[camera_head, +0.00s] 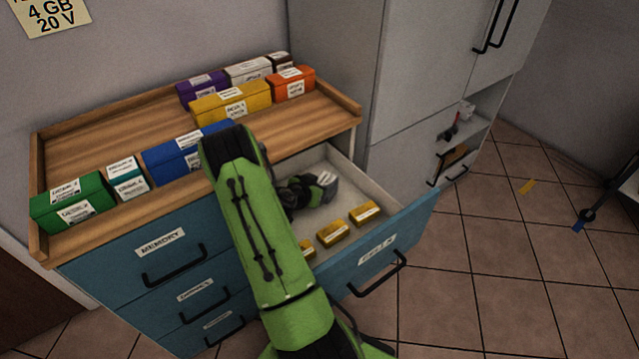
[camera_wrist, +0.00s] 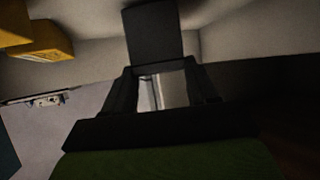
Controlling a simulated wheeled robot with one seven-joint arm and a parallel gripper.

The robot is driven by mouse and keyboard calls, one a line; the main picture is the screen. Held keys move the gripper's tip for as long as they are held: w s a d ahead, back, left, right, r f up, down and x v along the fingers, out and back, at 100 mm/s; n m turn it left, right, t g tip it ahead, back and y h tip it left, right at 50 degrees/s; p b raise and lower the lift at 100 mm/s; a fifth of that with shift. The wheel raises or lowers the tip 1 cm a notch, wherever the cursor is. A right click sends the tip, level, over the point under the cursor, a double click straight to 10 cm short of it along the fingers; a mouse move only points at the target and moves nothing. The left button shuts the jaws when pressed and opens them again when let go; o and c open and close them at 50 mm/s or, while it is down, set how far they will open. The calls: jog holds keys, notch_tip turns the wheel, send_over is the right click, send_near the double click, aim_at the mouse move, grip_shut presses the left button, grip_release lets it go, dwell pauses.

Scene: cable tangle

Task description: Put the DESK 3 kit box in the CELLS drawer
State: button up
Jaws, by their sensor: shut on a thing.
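The CELLS drawer (camera_head: 405,235) is pulled open at the right of the blue cabinet. My gripper (camera_head: 318,189) is inside the drawer space, near its back, shut on a small dark grey box with a pale label (camera_head: 327,179). The label is too small to read. Whether the box touches the drawer floor cannot be told. In the wrist view a dark block (camera_wrist: 155,35) shows ahead of the dark fingers. Several small yellow boxes (camera_head: 365,212) lie toward the drawer's front; my arm hides part of the drawer.
The MEMORY drawer (camera_head: 160,245) and those below are shut. A grey cabinet (camera_head: 415,70) stands behind the open drawer.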

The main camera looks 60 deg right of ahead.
jog(key=shift+f, duration=0.25)
jog(key=o, duration=1.4)
jog(key=s+p+v, duration=0.1)
jog(key=p+v, duration=0.1)
jog(key=v, duration=1.3)
jog(key=shift+w+a, duration=0.35)
jog(key=shift+w, duration=0.15)
jog(key=shift+r, duration=0.1)
